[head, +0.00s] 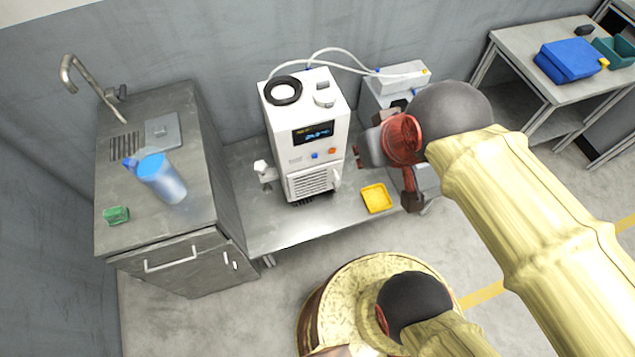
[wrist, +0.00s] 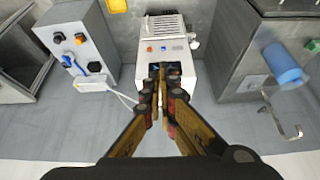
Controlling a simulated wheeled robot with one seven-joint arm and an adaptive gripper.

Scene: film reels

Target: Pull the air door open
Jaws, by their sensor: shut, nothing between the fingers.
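A white chiller-like machine (head: 285,128) stands on a low metal table. The slatted panel (head: 313,183) low on its front looks like the air door and lies flat against the body, seemingly closed. In the wrist view the slatted panel (wrist: 165,26) is at the top middle, beyond the buttons. My gripper (wrist: 163,72) is shut and empty. Its fingers overlap the machine's display area in that view, and the gap between them and the machine cannot be judged. In the head view my arm comes from the right, with its wrist right of the machine.
A sink cabinet (head: 222,205) with a blue pitcher (head: 162,180) and a green sponge (head: 116,215) stands left. A yellow tray (head: 377,198) lies right of the machine on the low table (head: 285,238). A white box (head: 402,75) with hoses stands behind right.

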